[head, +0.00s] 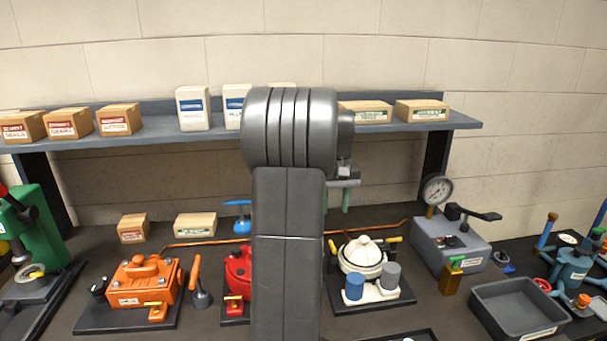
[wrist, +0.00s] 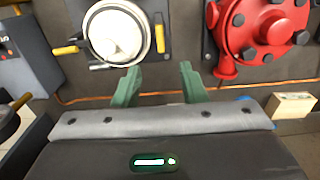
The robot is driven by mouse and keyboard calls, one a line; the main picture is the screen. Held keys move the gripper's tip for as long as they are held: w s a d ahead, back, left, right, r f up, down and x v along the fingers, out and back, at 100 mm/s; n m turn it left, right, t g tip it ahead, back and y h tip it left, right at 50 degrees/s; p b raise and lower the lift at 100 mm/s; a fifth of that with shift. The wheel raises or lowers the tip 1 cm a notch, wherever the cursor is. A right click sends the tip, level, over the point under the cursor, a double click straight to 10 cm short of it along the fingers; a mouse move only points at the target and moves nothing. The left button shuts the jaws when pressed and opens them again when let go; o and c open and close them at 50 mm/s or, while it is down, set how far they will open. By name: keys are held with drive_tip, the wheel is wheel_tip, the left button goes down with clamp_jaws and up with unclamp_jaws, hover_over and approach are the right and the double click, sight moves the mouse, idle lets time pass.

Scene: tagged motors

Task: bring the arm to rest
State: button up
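My arm stands raised in the middle of the head view, its dark link and grey ribbed joint in front of the bench. My gripper (head: 346,200) shows only partly to the right of the arm, above the bench and below the shelf level. In the wrist view my gripper (wrist: 160,84) has its two green fingers well apart with nothing between them. Beyond the fingers are a white round-lidded unit (wrist: 117,35) and a red motor (wrist: 264,28). The gripper looks clear of both.
Behind the arm is a shelf (head: 220,137) with several boxes. On the bench are an orange motor (head: 140,280), the red motor (head: 238,272), the white unit (head: 362,258), a gauge block (head: 450,243) and a grey tray (head: 520,305). The arm hides part of the bench.

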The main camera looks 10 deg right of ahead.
sight(333, 246)
wheel_tip(333, 246, down, 13)
drive_tip(key=shift+f+p, duration=0.1)
drive_tip(key=shift+p, duration=0.7)
wheel_tip(333, 246, up, 14)
drive_tip(key=b, duration=0.2)
wheel_tip(333, 246, down, 13)
drive_tip(key=shift+f+p, duration=0.1)
drive_tip(key=shift+p, duration=0.9)
drive_tip(key=shift+f, duration=0.3)
drive_tip(key=n+p, duration=0.1)
drive_tip(key=n, duration=0.4)
drive_tip(key=shift+n, duration=0.4)
drive_tip(key=n+p, duration=0.2)
drive_tip(key=n, duration=0.3)
